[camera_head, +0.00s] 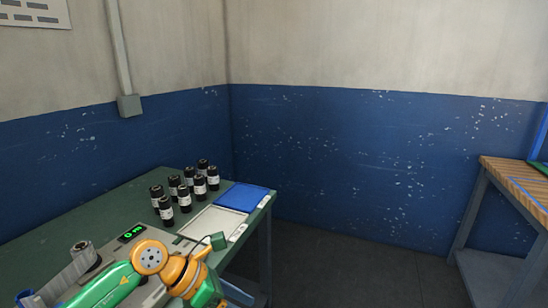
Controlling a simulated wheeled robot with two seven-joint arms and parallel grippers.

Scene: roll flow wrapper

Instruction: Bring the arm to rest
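My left arm (150,262), green with yellow and orange joints, comes in at the lower left. It is bent in front of a grey machine with a lit green display (132,233), over the near part of the green table (120,205). The arm runs out of the bottom of the picture, and its gripper fingers do not show. My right arm and gripper are not in view.
Several black cylinders with white labels (166,212) stand on the table. Beside them lie a blue panel (243,196) and a white panel (213,222). A wood-topped bench (515,180) stands at the right. The floor between is clear.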

